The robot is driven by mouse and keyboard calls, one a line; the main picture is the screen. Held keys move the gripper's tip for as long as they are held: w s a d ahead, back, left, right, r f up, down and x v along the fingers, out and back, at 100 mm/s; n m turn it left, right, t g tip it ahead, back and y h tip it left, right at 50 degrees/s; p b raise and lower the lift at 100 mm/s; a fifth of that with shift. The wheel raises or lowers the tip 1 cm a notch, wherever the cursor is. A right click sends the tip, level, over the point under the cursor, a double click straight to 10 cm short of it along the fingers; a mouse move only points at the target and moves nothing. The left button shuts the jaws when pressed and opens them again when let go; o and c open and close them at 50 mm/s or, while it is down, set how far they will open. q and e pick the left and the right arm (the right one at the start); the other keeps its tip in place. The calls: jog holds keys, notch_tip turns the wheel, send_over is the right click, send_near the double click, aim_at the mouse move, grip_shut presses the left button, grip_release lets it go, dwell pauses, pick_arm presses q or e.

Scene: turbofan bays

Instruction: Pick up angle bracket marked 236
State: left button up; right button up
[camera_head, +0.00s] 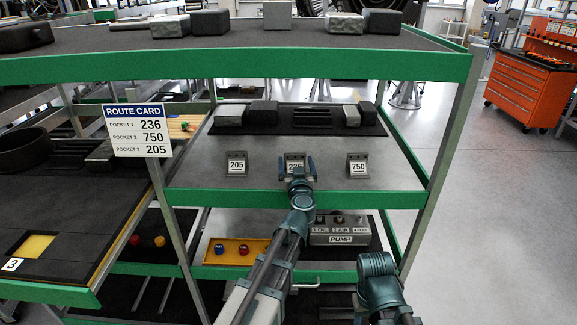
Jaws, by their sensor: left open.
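The angle bracket marked 236 (295,161) stands on the grey middle shelf (262,185), between a bracket marked 205 (236,163) and a bracket marked 750 (358,165). My left gripper (297,170) is open in front of the 236 bracket, with a finger to each side of it in the picture. The gripper hides the lower part of the bracket and its label. I cannot tell whether the fingers touch it. My right arm shows at the lower right, but its fingertips are not clearly visible.
The route card (138,130) lists 236, 750 and 205. Grey and black blocks (264,112) stand on a dark mat behind the brackets. A green-edged shelf (240,66) lies above.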

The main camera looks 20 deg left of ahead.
pick_arm(q)
jog(key=shift+x, duration=0.9)
jog(key=shift+s+d+r, duration=0.1)
jog(key=shift+s+d, duration=0.05)
jog(key=c, duration=1.2)
pick_arm(e)
jog(key=shift+w+a, duration=0.15)
jog(key=shift+a, duration=0.3)
pick_arm(q)
jog(key=shift+c, duration=0.2)
pick_arm(e)
jog(key=shift+r, duration=0.1)
